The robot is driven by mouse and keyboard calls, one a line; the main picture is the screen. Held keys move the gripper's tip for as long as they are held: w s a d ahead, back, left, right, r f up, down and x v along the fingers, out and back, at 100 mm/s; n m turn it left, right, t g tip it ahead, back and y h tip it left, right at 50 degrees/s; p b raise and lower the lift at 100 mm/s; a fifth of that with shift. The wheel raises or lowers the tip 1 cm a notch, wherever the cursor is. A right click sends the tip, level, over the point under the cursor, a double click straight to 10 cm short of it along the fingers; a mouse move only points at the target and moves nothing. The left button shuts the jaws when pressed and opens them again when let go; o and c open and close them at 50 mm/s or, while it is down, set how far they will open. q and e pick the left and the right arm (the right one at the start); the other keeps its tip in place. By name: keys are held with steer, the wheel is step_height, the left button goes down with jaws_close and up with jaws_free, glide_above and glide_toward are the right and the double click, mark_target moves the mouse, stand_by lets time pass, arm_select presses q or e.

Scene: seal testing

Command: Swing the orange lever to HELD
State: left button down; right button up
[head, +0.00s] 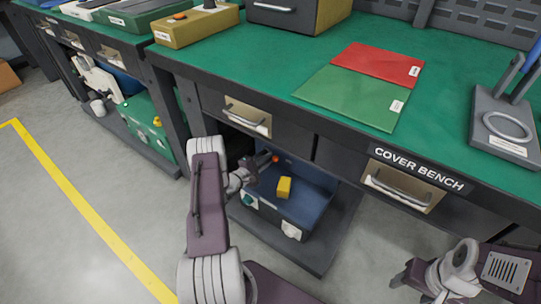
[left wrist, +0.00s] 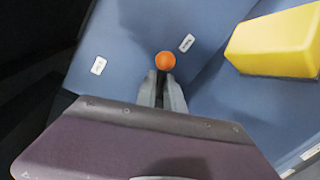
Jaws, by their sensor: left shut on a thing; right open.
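The orange lever (head: 276,159) shows as a small round orange end at the blue box under the bench. It also shows in the left wrist view (left wrist: 166,61), just past my fingertips. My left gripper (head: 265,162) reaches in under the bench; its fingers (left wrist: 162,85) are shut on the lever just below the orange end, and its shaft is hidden. Two small white labels, one on the left (left wrist: 98,65) and one on the right (left wrist: 187,43), flank the lever; their words are too small to read. My right gripper (head: 400,280) is open and empty, low at the right over the floor.
The bench edge and drawers (head: 246,118) hang just above my left arm. The green bench top (head: 235,70) carries a red and a green panel (head: 350,97).

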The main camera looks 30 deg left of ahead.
mark_target(261, 154)
arm_select(q)
steer(key=n, duration=0.1)
steer(key=a+r+n, duration=0.1)
steer(key=n, duration=0.1)
steer(key=shift+h, duration=0.4)
steer(key=n, duration=0.2)
steer(key=shift+a+r+n+t+h, duration=0.3)
steer(key=shift+a, duration=0.05)
steer(key=shift+w+a+r+n+b, duration=0.15)
steer(key=shift+a+n+b, duration=0.3)
steer(key=shift+n, duration=0.75)
steer(key=shift+a+r+n+t+h+b, duration=0.1)
steer(key=shift+a+n+t+h+b, duration=0.25)
steer(key=shift+n, duration=0.65)
steer(key=shift+a+r+n+t+h+b, duration=0.2)
steer(key=shift+a+n, duration=0.25)
steer(key=shift+n, duration=0.55)
steer(key=shift+a, duration=0.1)
steer(key=c, duration=1.5)
jaws_free()
steer(key=shift+o, duration=0.2)
